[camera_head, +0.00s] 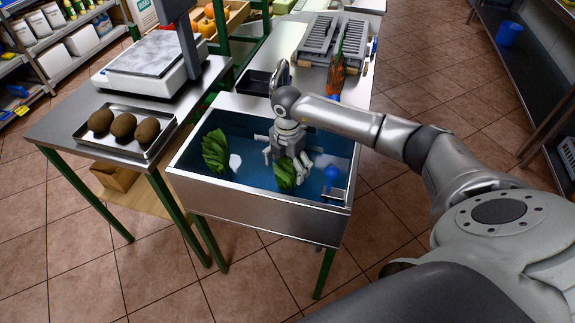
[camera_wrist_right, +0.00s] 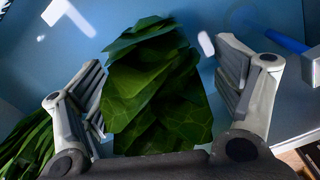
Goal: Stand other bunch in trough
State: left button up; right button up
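The trough (camera_head: 255,207) is a metal sink-like basin with a blue inside. One green leafy bunch (camera_head: 215,151) stands at its left side; it also shows at the lower left of the right wrist view (camera_wrist_right: 27,150). The other leafy bunch (camera_head: 285,175) is in the trough near the front wall, right of the first. My right gripper (camera_head: 287,158) is down inside the trough above this bunch. In the right wrist view the bunch (camera_wrist_right: 155,90) sits between the spread fingers, with a gap at the right finger. The bunch's base is hidden. My left gripper is not in view.
A blue-handled item (camera_head: 334,182) is at the trough's right end. A black tray (camera_head: 256,83) and grey racks (camera_head: 322,42) lie behind. At left, a table holds a scale (camera_head: 150,62) and a metal tray (camera_head: 150,152) of brown produce.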

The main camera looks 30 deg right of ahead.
jog(key=shift+r, duration=0.15)
notch_tip(320, 180, up, 12)
jog(key=shift+f+b, duration=0.1)
jog(key=shift+b, duration=0.6)
dwell(0.4)
